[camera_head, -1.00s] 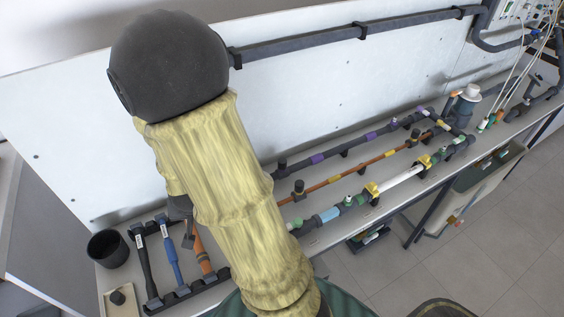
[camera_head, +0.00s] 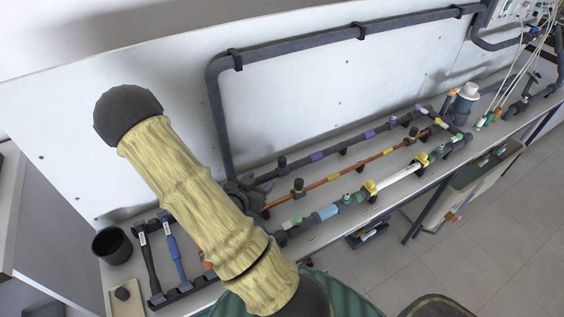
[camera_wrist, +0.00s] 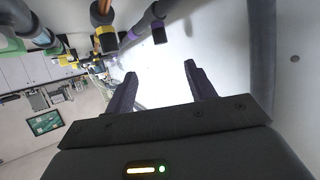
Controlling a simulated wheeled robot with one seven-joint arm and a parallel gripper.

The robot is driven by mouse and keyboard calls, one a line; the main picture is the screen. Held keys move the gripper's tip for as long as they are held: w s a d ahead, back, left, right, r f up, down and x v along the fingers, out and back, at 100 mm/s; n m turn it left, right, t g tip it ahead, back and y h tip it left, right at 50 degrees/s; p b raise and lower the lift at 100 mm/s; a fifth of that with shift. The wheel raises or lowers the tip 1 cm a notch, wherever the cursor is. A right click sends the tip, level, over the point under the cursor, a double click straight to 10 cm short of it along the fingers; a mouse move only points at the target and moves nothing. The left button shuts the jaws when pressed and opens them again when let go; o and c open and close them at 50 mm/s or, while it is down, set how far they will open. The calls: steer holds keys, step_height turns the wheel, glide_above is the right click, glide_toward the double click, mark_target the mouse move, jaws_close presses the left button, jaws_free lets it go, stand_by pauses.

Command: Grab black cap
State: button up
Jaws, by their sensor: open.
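Several dark cap-like pieces stand on the pipes. One is at the left end of the purple-banded pipe (camera_head: 282,162), another on the orange pipe (camera_head: 297,184). A small dark piece (camera_head: 122,293) also lies on a beige tray at the lower left. I cannot tell which is the black cap. My gripper (camera_head: 268,184) is partly hidden by my yellow-sleeved arm, near the left ends of the pipes. In the wrist view my gripper (camera_wrist: 157,80) has its two fingers apart with nothing between them. A dark piece (camera_wrist: 159,35) on a purple-banded pipe shows beyond the fingers.
A grey pipe frame (camera_head: 215,110) runs along the white back board (camera_head: 310,95). A black cup (camera_head: 110,245) and blue-handled and black-handled tools (camera_head: 173,258) stand at the left.

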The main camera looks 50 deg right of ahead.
mark_target(280, 162)
steer(key=x, duration=1.2)
steer(key=shift+d+f, duration=0.1)
steer(key=shift+f, duration=0.05)
steer(key=shift+w, duration=0.1)
steer(key=shift+p+x, duration=0.55)
steer(key=shift+x, duration=2)
steer(key=shift+d, duration=0.1)
steer(key=shift+c, duration=0.8)
steer(key=c, duration=0.9)
